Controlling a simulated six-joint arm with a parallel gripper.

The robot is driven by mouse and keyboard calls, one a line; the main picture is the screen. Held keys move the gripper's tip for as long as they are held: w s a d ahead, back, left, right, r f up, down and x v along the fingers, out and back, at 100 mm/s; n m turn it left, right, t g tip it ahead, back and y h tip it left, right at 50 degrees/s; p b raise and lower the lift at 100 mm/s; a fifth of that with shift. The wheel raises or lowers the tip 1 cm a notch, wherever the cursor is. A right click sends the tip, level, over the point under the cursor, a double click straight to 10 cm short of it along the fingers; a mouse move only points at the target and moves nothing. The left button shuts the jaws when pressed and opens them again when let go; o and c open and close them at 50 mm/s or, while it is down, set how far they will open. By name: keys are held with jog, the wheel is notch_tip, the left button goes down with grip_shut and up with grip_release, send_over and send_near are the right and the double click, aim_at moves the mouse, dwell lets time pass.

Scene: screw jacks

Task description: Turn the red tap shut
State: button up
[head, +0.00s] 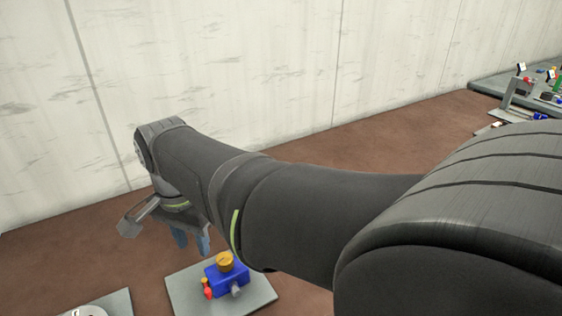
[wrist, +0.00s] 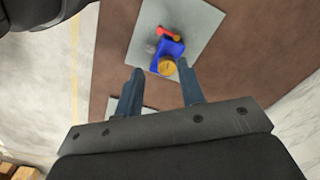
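The red tap (head: 207,289) sits on the left side of a blue block (head: 229,282) with a round brass-coloured cap (head: 225,261) on top. The block stands on a grey plate (head: 183,285) on the brown surface. In the wrist view the red tap (wrist: 167,32) shows beyond the blue block (wrist: 163,52), and the brass cap (wrist: 166,67) is nearest. My gripper (head: 192,243) is above and to the left of the block in the head view.
Another grey plate with a pale round part (head: 98,308) lies at the lower left. A grey bench with several small parts (head: 530,90) stands at the far right. A pale wall (head: 240,80) runs behind.

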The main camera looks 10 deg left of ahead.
aim_at(207, 290)
notch_tip(207, 290, down, 16)
jog(key=shift+f, duration=0.25)
dwell(0.3)
grip_shut()
